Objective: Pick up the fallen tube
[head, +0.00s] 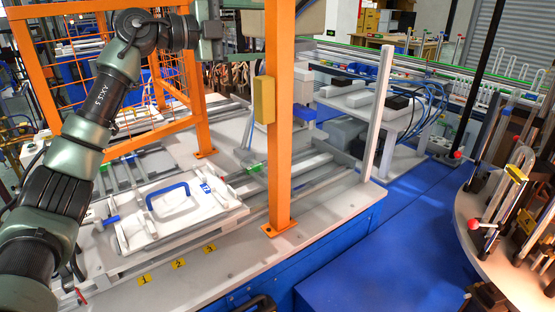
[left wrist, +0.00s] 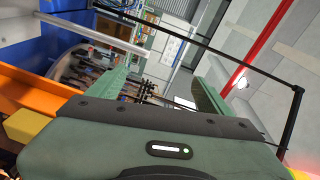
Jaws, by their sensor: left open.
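I cannot make out a fallen tube for certain in either view. Several upright holders or tubes stand on a round table (head: 470,225) at the right of the head view. My left arm rises from the lower left and bends at the top, and its hand end is partly cut off or hidden there. In the left wrist view my left gripper (left wrist: 165,88) has its two green fingers spread wide, with nothing seen between them. The round table's fixtures (left wrist: 88,68) show beyond the left finger. My right gripper is not seen.
An orange post (head: 280,120) with a yellow box (head: 264,99) stands mid-view on the white worktop (head: 225,262). A white fixture with a blue handle (head: 167,192) lies left of it. An orange mesh frame (head: 90,55) is behind. Blue surface (head: 375,265) lies clear.

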